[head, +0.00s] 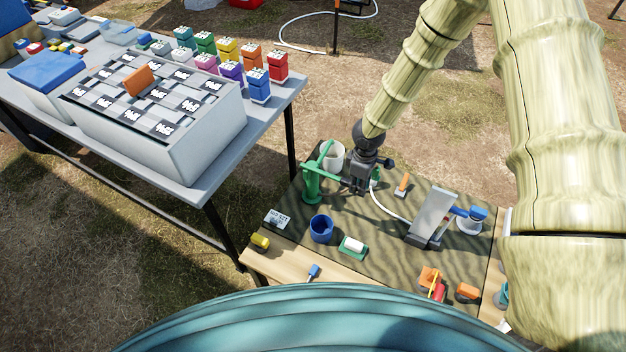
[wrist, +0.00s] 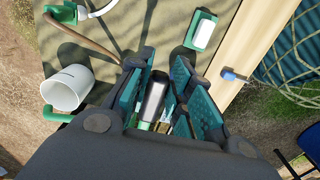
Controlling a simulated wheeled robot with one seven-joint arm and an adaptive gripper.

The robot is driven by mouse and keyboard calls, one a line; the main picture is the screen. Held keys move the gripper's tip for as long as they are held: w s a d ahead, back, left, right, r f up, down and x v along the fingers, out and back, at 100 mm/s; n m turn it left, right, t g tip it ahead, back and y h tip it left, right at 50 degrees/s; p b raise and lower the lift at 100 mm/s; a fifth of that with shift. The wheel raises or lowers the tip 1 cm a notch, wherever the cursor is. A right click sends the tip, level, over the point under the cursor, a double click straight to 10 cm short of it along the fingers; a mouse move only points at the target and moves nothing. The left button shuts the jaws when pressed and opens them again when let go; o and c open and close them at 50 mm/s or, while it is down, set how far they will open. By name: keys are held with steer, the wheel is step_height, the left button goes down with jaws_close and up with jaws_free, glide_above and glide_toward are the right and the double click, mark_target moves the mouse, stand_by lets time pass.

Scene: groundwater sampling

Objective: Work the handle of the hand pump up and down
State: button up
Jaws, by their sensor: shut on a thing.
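The green hand pump (head: 312,186) stands upright at the left back of the patterned mat (head: 385,245) in the head view. Its green handle (head: 334,174) reaches right from the pump top to my gripper (head: 362,183). My gripper is shut on the handle's end. In the wrist view, the teal-padded fingers (wrist: 160,100) show with a grey piece and small light bits between them; the grip itself is largely hidden there. Another green arm (head: 326,150) slants up behind the pump over a white bucket (head: 334,160), which also shows in the wrist view (wrist: 68,88).
A blue cup (head: 321,229), a white block on a green tray (head: 353,246) and a grey upright device (head: 432,216) stand nearby. A white hose (head: 388,212) crosses the mat. The grey table (head: 185,192) at left bears a labelled box and coloured bottles.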

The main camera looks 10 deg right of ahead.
steer(key=shift+w+a+r+h+p, duration=0.15)
steer(key=shift+r+p, duration=0.35)
steer(key=shift+p, duration=0.05)
steer(key=shift+w+a+r+h+p, duration=0.1)
steer(key=shift+a+r+h+p, duration=0.05)
steer(key=shift+r+p, duration=0.35)
steer(key=a+r+g+h+p, duration=0.1)
steer(key=r, duration=0.1)
steer(key=w+a+r+g+h+p, duration=0.1)
steer(key=r+h+p, duration=0.1)
steer(key=r, duration=0.1)
steer(key=w+a+r+g+h+p, duration=0.1)
steer(key=r+p, duration=0.1)
steer(key=shift+w+a+r+h, duration=0.15)
steer(key=shift+a+h, duration=0.05)
steer(key=shift+h, duration=0.1)
steer(key=shift+r+g+h, duration=0.4)
steer(key=shift+r+g, duration=0.1)
steer(key=shift+r, duration=0.15)
